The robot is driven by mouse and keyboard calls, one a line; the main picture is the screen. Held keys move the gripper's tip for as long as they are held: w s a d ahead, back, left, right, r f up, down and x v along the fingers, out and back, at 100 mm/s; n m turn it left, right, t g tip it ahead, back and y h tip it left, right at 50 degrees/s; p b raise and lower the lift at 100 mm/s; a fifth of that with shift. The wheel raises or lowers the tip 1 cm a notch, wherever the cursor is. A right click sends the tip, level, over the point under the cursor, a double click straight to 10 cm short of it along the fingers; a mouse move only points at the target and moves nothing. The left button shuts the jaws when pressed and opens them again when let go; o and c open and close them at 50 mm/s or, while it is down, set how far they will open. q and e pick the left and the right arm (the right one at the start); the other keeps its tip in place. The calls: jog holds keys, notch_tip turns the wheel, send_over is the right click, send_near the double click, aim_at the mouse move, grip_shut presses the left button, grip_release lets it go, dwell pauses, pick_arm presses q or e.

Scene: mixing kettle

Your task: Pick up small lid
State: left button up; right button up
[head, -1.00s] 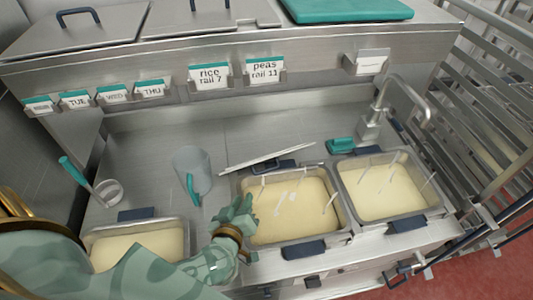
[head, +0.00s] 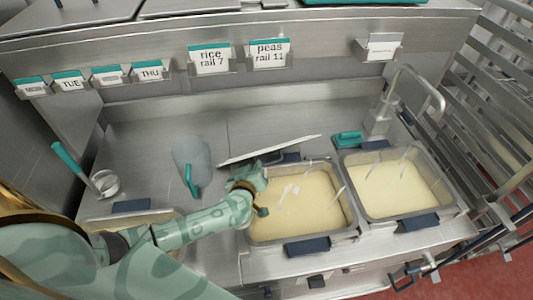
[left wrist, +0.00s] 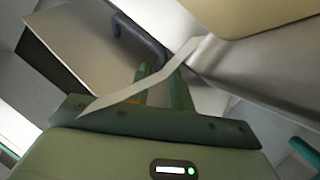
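A thin flat metal lid (head: 268,150) lies tilted behind the middle pan in the head view. I take it for the small lid; a dark handle shows at its near side, but I cannot tell if that belongs to the lid or the pan. My left gripper (head: 258,190) is over the left rim of the middle pan, a little in front of the lid and apart from it. Its fingers (left wrist: 162,90) look parted with nothing clearly between them. In the left wrist view a grey metal plate (left wrist: 85,40) and a dark handle (left wrist: 140,42) show beyond the fingers. My right gripper is not in view.
The middle pan (head: 350,232) and right pan (head: 455,208) hold pale food with several thin sticks. My arm covers much of the left pan.

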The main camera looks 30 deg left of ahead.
pick_arm(q)
jog(key=x, duration=0.2)
jog(key=shift+w+a+f, duration=0.1)
jog(key=shift+w+f, duration=0.05)
jog(key=shift+w, duration=0.05)
grip_shut()
dwell(1.2)
